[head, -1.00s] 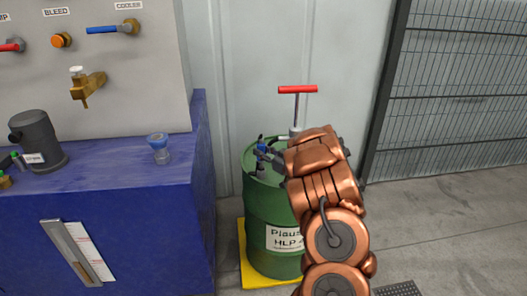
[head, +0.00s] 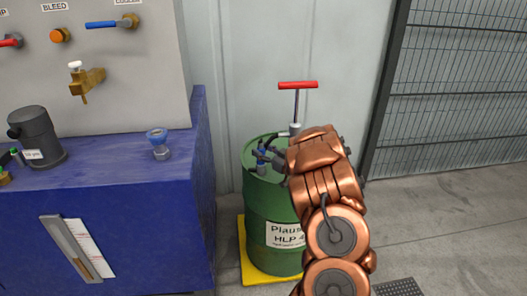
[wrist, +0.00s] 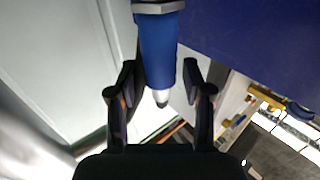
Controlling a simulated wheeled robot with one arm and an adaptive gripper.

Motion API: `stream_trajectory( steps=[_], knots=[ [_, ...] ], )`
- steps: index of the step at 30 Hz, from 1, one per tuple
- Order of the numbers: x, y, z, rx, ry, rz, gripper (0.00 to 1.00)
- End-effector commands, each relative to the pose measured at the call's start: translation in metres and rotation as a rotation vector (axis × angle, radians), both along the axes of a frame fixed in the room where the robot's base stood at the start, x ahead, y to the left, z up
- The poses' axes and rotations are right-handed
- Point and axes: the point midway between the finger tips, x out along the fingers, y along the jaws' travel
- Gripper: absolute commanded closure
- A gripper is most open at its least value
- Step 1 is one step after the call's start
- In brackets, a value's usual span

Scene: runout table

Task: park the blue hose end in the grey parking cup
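The blue hose end (wrist: 157,45) has a metal collar at the top of the wrist view and a pale metal tip (wrist: 161,98). It lies between the fingers of my gripper (wrist: 160,78), which close in on both sides of it. In the head view my gripper (head: 262,156) is over the green drum's top, with a small blue patch of the hose end at its fingers. A small cup (head: 161,153) with a blue flared top and grey lower part stands on the blue bench, left of my gripper and apart from it. I cannot tell if this is the parking cup.
The green drum (head: 268,219) stands on a yellow base (head: 246,267) and carries a pump with a red handle (head: 297,85). A dark canister (head: 36,137) stands on the bench (head: 110,172). A brass tap (head: 87,82) juts from the panel. Mesh fencing (head: 460,90) is at right.

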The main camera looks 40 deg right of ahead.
Motion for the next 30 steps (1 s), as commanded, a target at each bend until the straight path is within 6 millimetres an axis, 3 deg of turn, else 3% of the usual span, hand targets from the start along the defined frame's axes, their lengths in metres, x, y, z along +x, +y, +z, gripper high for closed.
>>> stream_trajectory(
  steps=[14, 30],
  knots=[
    [-0.006, 0.0, -0.002, 0.002, 0.004, -0.001, 0.4],
    [-0.098, -0.003, -0.002, -0.001, 0.002, -0.004, 0.4]
  ],
)
